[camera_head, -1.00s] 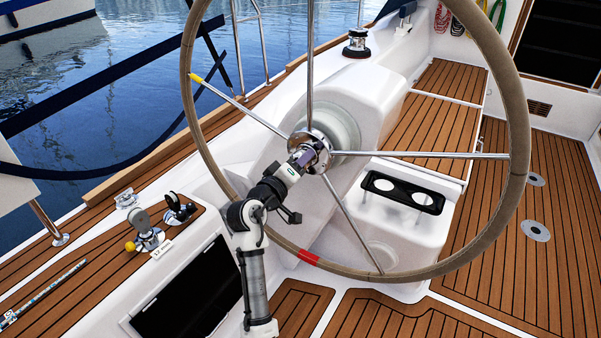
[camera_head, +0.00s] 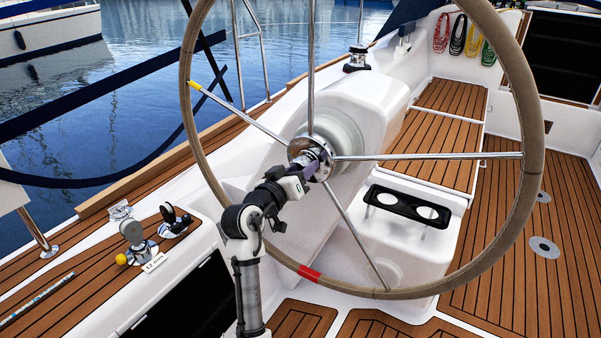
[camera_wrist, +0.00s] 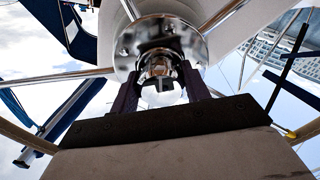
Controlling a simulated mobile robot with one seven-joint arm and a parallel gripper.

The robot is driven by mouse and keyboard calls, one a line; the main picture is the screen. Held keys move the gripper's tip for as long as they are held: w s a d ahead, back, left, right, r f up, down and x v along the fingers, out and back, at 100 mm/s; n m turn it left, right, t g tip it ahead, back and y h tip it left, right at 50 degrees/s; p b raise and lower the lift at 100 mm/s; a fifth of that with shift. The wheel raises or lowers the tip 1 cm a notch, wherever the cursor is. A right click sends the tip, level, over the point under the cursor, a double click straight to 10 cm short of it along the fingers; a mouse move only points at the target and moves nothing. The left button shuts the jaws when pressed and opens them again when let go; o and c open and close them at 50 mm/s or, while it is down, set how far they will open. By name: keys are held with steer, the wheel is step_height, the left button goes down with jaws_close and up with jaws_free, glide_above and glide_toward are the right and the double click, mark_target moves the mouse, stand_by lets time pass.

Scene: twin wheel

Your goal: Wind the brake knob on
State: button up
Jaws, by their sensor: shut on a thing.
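The steering wheel (camera_head: 537,170) stands upright, with a leather-wrapped rim, a red band at the bottom and a yellow mark at the upper left. Its chrome hub (camera_head: 300,146) is at the middle of the spokes. My gripper (camera_head: 312,163) reaches the hub from the lower left. In the wrist view, my gripper (camera_wrist: 160,84) has its two dark fingers on either side of the small shiny brake knob (camera_wrist: 160,66) at the hub's centre, shut on it. In the head view the fingers and wrist hide most of the knob.
Chrome spokes (camera_head: 430,157) surround my wrist. A black cup holder (camera_head: 408,206) is behind the wheel at the lower right.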

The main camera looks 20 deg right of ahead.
stand_by(0.3)
steer(key=o, duration=1)
